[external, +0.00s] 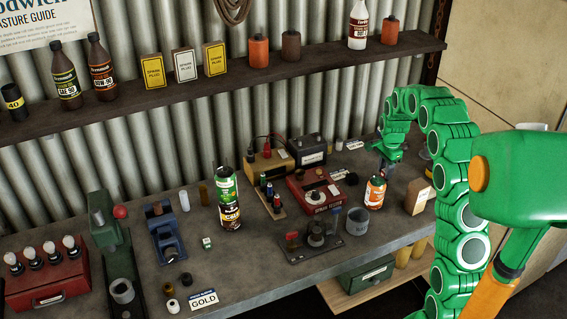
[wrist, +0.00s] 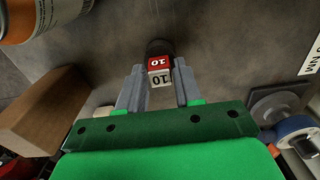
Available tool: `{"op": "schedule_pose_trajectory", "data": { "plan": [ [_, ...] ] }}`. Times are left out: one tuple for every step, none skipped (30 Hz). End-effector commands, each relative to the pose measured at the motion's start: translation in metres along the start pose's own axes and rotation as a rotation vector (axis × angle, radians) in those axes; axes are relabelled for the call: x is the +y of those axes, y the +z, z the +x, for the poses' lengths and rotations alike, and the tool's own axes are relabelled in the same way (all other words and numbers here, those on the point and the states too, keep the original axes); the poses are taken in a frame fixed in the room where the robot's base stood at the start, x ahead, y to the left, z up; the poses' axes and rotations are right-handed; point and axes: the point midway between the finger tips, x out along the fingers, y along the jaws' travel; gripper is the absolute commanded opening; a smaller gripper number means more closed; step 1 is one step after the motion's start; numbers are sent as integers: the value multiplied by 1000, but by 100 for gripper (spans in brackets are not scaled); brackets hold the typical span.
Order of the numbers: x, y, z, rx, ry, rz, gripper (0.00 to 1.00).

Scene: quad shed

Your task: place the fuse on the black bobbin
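The fuse, a small red and white block marked 10 (wrist: 159,70), shows in the wrist view between my fingertips. My gripper (wrist: 160,72) is closed against its two sides. A dark round thing (wrist: 158,46), apparently the black bobbin, shows just beyond the fuse, partly covered by it. I cannot tell whether the two touch. In the external view my gripper (external: 384,161) points down over the right part of the bench, behind the orange-labelled bottle. The fuse is too small or hidden to make out there.
The orange bottle (external: 375,192) and a tan block (external: 419,197) stand close to my gripper; the block (wrist: 43,118) also shows in the wrist view. A grey cup (external: 357,221) is in front. A shelf (external: 330,67) runs above the bench. A blue-rimmed item (wrist: 296,130) lies right in the wrist view.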

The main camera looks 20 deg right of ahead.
Motion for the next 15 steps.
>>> {"op": "schedule_pose_trajectory", "data": {
  "plan": [
    [0,0,0,0,0,0,42],
    [0,0,0,0,0,0,47],
    [0,0,0,0,0,0,50],
    [0,0,0,0,0,0,50],
    [0,0,0,0,0,0,50],
    [0,0,0,0,0,0,50],
    [0,0,0,0,0,0,50],
    [0,0,0,0,0,0,50],
    [0,0,0,0,0,0,50],
    [0,0,0,0,0,0,50],
    [0,0,-1,0,-1,0,50],
    [0,0,-2,0,-1,0,50],
    [0,0,-3,1,-2,0,50],
    [-1,0,-5,1,-2,0,50],
    [-1,0,-9,1,-3,0,50]
  ]
}}
